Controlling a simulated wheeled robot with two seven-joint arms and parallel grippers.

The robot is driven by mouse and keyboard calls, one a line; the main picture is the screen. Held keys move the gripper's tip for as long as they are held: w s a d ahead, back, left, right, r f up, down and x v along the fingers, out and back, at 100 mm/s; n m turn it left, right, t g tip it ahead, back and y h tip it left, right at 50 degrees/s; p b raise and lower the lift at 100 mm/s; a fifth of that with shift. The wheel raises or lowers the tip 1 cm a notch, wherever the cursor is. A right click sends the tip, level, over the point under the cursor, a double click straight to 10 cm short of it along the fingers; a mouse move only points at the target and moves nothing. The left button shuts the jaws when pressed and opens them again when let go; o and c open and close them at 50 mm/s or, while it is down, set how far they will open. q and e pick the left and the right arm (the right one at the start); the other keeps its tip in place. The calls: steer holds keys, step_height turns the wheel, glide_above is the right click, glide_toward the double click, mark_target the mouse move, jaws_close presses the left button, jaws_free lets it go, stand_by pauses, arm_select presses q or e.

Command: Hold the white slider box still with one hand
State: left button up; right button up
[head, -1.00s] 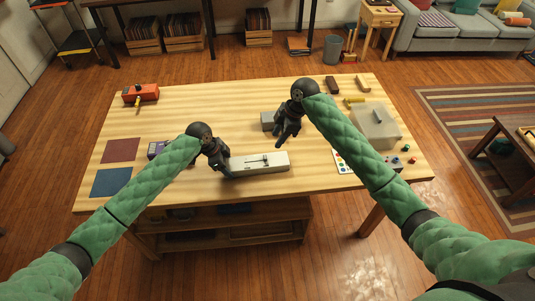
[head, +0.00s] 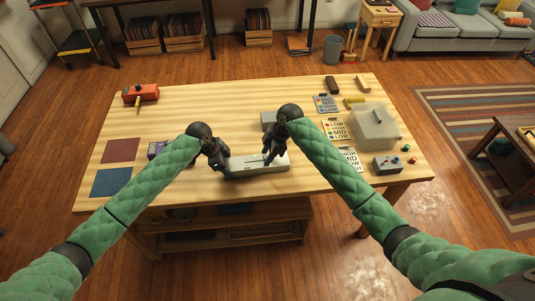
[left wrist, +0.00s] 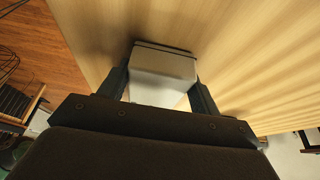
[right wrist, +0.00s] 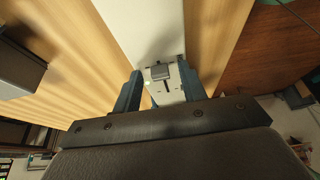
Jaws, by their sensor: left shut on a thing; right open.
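The white slider box (head: 248,165) lies near the front middle of the table; its top slot shows. My left gripper (head: 224,172) is shut on the box's left end; in the left wrist view the box (left wrist: 165,72) sits between the two fingers. My right gripper (head: 269,160) is open over the box's right part and hides some of it. In the right wrist view a small grey slider knob (right wrist: 160,72) stands on the box between the open fingers, with the dark slot beside it. Contact with the knob cannot be told.
A grey block (head: 268,117) stands behind the box, partly hidden by my right arm. Cards (head: 337,130), a translucent box (head: 376,127) and a grey button box (head: 387,165) are on the right. A red box (head: 140,94) and two mats (head: 120,150) are left.

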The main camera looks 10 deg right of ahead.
mark_target(244, 162)
jaws_close()
steer(key=a, duration=0.7)
arm_select(q)
steer(key=shift+d, duration=0.1)
arm_select(e)
steer(key=shift+s+a, duration=0.1)
steer(key=shift+a, duration=0.15)
jaws_free()
steer(key=v, duration=1.2)
steer(key=shift+d, duration=0.1)
